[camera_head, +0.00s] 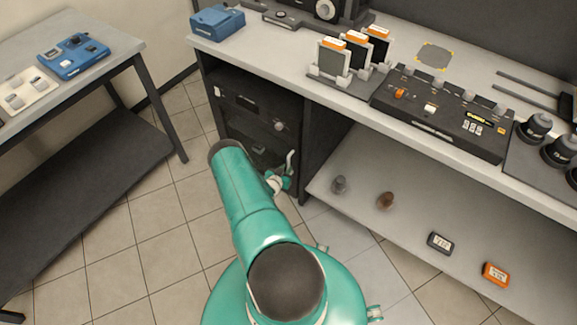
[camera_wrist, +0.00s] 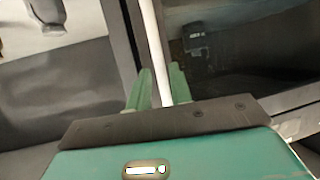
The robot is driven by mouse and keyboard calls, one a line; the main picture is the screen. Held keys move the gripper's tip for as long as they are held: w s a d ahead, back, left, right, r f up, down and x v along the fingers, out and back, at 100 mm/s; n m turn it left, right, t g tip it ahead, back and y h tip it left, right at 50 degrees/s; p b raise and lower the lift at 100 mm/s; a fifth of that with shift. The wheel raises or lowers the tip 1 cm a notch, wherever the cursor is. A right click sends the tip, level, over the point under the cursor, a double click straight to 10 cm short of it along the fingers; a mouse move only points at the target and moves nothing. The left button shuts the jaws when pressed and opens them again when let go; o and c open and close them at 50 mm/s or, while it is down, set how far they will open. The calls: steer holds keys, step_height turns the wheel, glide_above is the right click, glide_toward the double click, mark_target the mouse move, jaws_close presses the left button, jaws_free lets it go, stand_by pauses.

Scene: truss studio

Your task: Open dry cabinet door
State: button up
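The dry cabinet (camera_head: 236,120) is a black cabinet under the left end of the counter, with a dark glass front. Its door appears shut, though my arm hides the lower part. A pale upright door handle (camera_head: 290,160) stands at the door's right side. In the wrist view the handle (camera_wrist: 150,40) is a white bar running down between the two green fingers of my gripper (camera_wrist: 161,88). The fingers sit close on both sides of the bar and appear closed on it. In the head view my gripper (camera_head: 279,183) is at the handle's lower end.
The counter (camera_head: 275,62) above holds a black control panel (camera_head: 440,112), upright cards and a blue box (camera_head: 217,22). A low shelf (camera_head: 400,215) with several small items lies right of the cabinet. A side table (camera_head: 110,50) stands left. Tiled floor between is clear.

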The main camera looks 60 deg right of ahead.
steer(key=shift+x, duration=1.9)
jaws_close()
steer(key=shift+a, duration=0.1)
